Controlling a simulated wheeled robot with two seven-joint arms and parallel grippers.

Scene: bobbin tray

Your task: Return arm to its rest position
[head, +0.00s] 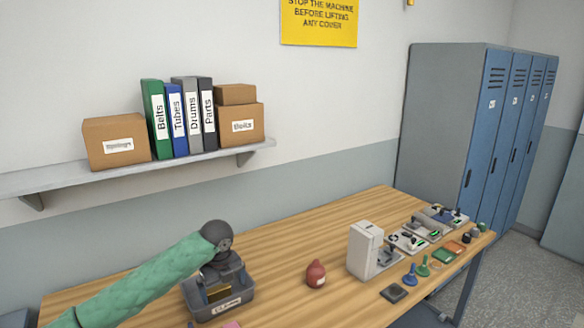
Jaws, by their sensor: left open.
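My left arm, in a green sleeve with a dark wrist, comes in from the lower left of the head view. Its left gripper (222,276) points down over a dark grey bin (223,309) with a white label on its front. A tan and dark item (217,293) shows inside the bin, below the gripper. The fingers are small and dark against the bin, and I see nothing held between them. Whether they touch the bin's contents is hard to tell. My right gripper is out of view.
A red rounded object (316,273) stands right of the bin on the wooden table (280,245). A whitish machine (366,250), a dark square pad (394,292), blue (410,275) and green (423,267) pieces stand farther right. A shelf (180,166) hangs above.

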